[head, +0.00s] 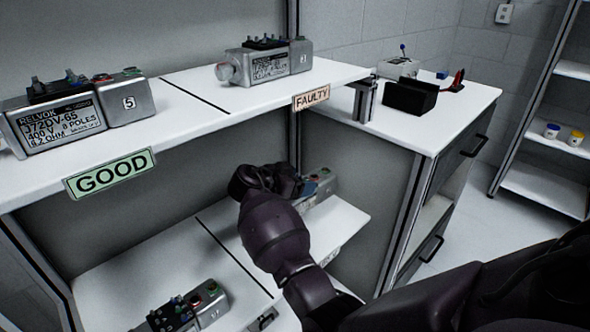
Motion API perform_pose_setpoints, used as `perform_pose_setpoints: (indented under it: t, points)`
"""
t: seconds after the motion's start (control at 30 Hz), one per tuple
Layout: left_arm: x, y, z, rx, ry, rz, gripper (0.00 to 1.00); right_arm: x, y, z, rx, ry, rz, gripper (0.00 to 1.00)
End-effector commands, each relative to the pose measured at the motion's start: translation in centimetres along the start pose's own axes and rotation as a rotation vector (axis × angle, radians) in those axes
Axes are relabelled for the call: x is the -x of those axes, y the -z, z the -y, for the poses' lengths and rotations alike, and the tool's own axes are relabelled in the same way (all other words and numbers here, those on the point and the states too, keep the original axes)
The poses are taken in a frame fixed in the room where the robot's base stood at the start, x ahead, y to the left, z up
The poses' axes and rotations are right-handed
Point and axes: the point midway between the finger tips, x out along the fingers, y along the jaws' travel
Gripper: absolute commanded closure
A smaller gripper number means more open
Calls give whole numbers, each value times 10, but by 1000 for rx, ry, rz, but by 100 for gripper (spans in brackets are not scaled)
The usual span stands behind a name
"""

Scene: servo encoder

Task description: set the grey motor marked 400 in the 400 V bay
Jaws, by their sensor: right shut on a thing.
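My right arm reaches in from the lower right, and its dark gripper (278,184) is over the right part of the lower shelf. It is shut on a grey motor (322,186) with coloured terminals; the gripper hides much of it, and I cannot read its marking or tell whether it touches the shelf. Another grey motor (190,308) lies at the front left of the lower shelf (150,262), its label not visible. The label on the shelf's right edge is mostly hidden by my arm. My left gripper is out of view.
The upper shelf (190,130) holds a motor labelled 400 V (70,122) above a green GOOD sign (110,173), and another motor (265,64) near a FAULTY sign (311,97). A bench (455,110) with a black bin (411,97) stands right. An upright post (294,110) is close behind my gripper.

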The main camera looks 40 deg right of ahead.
Motion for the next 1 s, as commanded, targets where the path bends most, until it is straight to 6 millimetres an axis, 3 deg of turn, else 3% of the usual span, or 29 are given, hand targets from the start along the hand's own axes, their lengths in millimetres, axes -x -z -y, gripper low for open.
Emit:
perform_pose_setpoints:
  t: [0.2, 0.63, 1.0]
  points:
    - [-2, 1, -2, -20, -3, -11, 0, -14, -32, 0, 0, 0, -5, 99]
    - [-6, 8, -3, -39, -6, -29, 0, -22, -52, 0, -5, 3, -6, 99]
    - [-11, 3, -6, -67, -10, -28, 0, -41, -96, -2, -1, 1, -6, 99]
